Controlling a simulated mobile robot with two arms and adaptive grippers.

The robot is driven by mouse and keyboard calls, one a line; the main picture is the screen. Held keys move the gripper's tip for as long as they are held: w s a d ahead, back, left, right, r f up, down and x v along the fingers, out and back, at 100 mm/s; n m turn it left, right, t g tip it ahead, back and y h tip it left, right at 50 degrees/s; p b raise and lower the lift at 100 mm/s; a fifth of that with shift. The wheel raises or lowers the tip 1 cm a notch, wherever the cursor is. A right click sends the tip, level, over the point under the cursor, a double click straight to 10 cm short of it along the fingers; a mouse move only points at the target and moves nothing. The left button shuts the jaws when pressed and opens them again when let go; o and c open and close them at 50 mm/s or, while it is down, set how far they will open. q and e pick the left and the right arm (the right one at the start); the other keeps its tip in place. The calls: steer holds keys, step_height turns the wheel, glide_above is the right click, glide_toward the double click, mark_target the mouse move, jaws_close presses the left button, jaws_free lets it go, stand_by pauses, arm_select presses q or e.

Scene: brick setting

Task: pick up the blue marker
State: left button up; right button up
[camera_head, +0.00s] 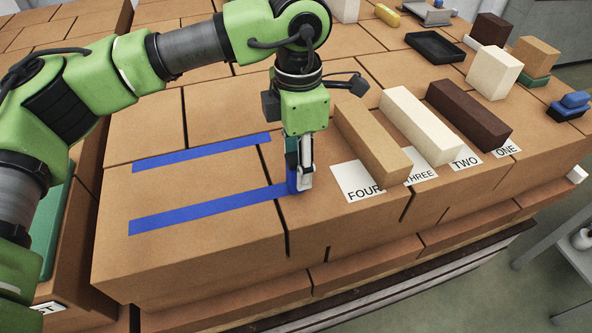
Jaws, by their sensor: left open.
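My left gripper (299,178) points straight down at the brown block surface, at the right end of the nearer blue strip. My right gripper is not in view.
Two blue strips (202,152) lie on the surface to the left. A tan brick (371,143), a cream brick (422,124) and a dark brown brick (468,114) lie right of the gripper, by number cards (358,181). A black tray (435,47) is farther back.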

arm_select(q)
steer(key=shift+w+f+p, duration=0.1)
steer(key=shift+f+p, duration=0.5)
steer(key=shift+p, duration=0.05)
step_height(320, 180, down, 3)
steer(key=shift+w+a+f+p, duration=0.15)
steer(key=shift+p, duration=0.75)
steer(key=shift+f, duration=0.4)
steer(key=c, duration=1.2)
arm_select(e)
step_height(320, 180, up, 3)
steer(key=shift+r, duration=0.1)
